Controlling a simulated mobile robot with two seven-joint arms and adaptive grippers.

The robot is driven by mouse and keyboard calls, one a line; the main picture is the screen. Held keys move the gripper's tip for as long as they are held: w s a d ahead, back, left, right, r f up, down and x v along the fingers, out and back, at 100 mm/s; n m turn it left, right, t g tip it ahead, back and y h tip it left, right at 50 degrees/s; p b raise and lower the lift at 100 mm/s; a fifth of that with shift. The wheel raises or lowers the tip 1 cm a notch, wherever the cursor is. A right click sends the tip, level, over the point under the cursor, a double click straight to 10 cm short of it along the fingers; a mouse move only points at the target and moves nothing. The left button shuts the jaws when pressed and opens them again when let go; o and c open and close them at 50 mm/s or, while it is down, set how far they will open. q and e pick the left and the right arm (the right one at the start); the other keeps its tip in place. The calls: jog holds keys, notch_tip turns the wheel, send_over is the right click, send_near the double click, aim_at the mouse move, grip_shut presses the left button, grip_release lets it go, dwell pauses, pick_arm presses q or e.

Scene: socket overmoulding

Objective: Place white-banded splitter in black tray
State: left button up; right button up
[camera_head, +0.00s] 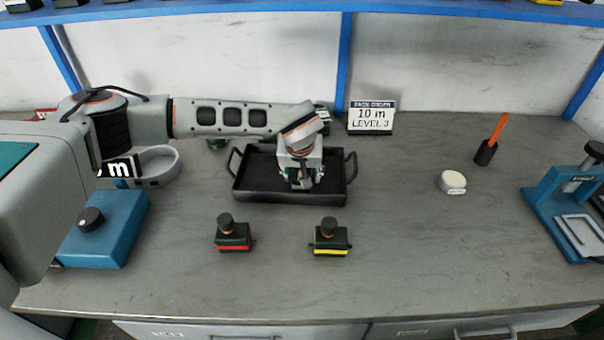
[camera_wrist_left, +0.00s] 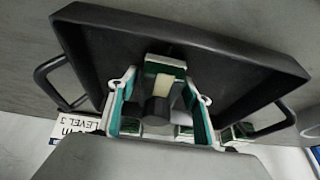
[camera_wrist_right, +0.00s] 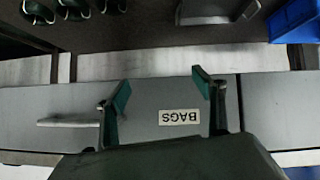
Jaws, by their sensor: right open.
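The black tray (camera_head: 250,193) stands on the bench, with a handle at each end. My left gripper (camera_head: 301,184) points down over its right half. In the left wrist view, the white-banded splitter (camera_wrist_left: 165,68), dark green with a pale band and a dark knob, is inside the tray (camera_wrist_left: 90,50). It lies between the fingers of my left gripper (camera_wrist_left: 160,105), which are spread with a gap on each side. In the head view the gripper mostly hides this splitter. My right gripper (camera_wrist_right: 160,95) is open and empty, facing a drawer front.
A red-banded splitter (camera_head: 233,235) and a yellow-banded splitter (camera_head: 329,238) stand in front of the tray. Green parts (camera_head: 217,144) are partly hidden behind it. A sign (camera_head: 371,117), white round piece (camera_head: 452,182) and blue press (camera_head: 565,215) are to the right. The front right bench is clear.

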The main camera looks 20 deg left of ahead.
dwell(0.3)
pick_arm(q)
jog(key=shift+r, duration=0.3)
jog(key=p+v, duration=0.1)
jog(key=v, duration=1)
jog(key=shift+s+r+p, duration=0.25)
jog(key=shift+r+p, duration=0.05)
jog(key=shift+d, duration=0.1)
